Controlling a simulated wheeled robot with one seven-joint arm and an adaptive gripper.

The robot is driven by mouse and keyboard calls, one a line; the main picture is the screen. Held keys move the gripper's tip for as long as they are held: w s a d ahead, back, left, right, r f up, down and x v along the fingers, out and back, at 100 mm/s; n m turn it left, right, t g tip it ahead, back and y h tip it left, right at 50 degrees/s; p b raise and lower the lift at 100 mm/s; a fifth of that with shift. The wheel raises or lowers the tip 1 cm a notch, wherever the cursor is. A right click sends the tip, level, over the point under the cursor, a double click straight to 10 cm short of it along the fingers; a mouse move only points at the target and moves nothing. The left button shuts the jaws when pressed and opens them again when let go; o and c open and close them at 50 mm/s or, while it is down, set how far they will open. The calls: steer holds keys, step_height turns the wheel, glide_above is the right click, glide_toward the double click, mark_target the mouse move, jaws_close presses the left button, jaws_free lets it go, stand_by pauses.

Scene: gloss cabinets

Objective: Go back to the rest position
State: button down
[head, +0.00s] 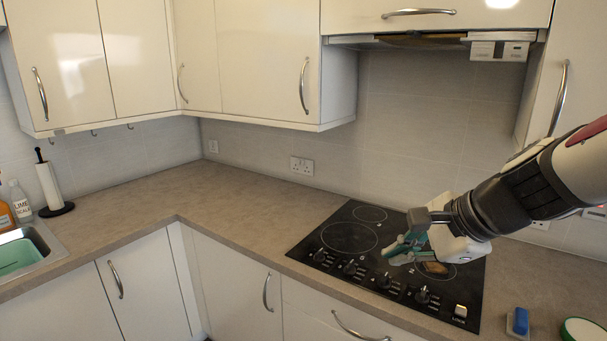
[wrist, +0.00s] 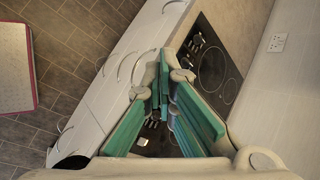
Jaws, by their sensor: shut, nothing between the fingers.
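My gripper (head: 394,250) is over the right part of the black cooktop (head: 325,231) in the head view, with its fingers pointing left. In the wrist view the teal-padded fingers of my gripper (wrist: 165,85) come together at the tips, shut, with nothing between them. My arm comes in from the right edge of the head view. The cooktop also shows beyond the fingers in the wrist view (wrist: 228,60). My gripper hides part of the cooktop's right side; a brown patch shows on a ring below it.
A blue sponge (head: 520,321) and a green-rimmed round item (head: 582,330) are on the counter at the lower right. A paper towel holder (head: 50,187), bottles (head: 20,203) and a sink (head: 28,250) are at left. The counter (head: 230,198) between is clear. Wall cabinets (head: 262,60) and a hood (head: 430,40) hang above.

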steer(key=s+d+r+n+h, duration=0.1)
steer(key=s+n+h, duration=0.1)
steer(key=s+n, duration=0.6)
steer(key=s+d+r+n+g+h, duration=0.1)
steer(key=s+d+n+h, duration=0.1)
steer(key=s+n, duration=0.6)
steer(key=shift+s+h, duration=0.4)
steer(key=shift+s, duration=0.35)
